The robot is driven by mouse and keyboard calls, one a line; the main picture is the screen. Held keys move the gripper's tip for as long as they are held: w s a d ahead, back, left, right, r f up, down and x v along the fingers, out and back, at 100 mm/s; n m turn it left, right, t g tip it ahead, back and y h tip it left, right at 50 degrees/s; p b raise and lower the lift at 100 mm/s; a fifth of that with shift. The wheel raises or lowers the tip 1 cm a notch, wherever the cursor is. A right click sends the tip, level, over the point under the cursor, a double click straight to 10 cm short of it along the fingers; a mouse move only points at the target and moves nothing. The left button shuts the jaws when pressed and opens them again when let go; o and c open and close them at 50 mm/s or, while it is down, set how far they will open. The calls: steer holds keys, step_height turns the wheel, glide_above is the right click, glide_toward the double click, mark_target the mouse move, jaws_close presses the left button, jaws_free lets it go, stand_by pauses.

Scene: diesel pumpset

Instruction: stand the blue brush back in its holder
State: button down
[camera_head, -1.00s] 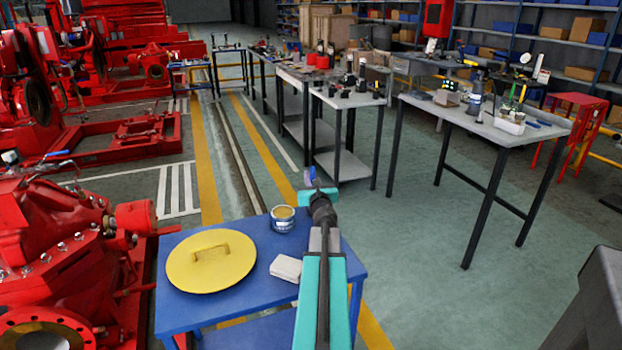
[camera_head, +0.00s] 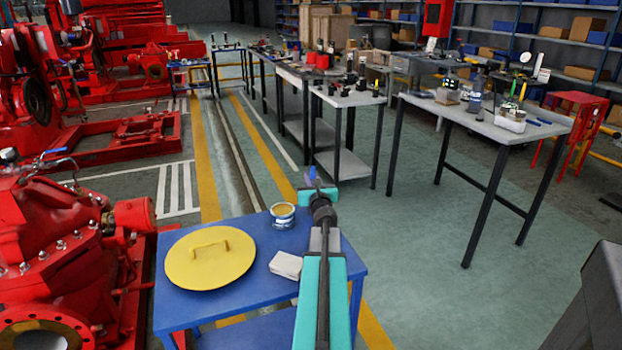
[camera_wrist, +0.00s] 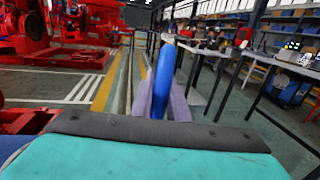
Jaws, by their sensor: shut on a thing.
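My gripper (camera_head: 318,192) is shut on the blue brush (camera_head: 311,173), in the air beyond the far right corner of the blue table. In the wrist view the blue brush (camera_wrist: 163,78) stands between the two purplish fingers of my gripper (camera_wrist: 164,105). Its lower part is hidden behind the gripper body. A pale container (camera_head: 511,124) with upright green and yellow items stands on the grey table at right, well apart from my gripper. I cannot tell for certain whether it is the brush holder.
The blue table (camera_head: 240,302) carries a yellow round lid (camera_head: 210,262) with a handle, an open tin (camera_head: 283,218) and a white block (camera_head: 286,265). The grey table (camera_head: 455,112) bears several small items. Red pumps (camera_head: 50,250) stand at left. Floor between the tables is clear.

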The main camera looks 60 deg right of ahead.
steer(key=shift+f, duration=0.1)
stand_by(0.3)
steer(key=c, duration=1.6)
jaws_free()
steer(key=shift+c, duration=0.2)
step_height(320, 180, up, 9)
steer(key=p, duration=0.7)
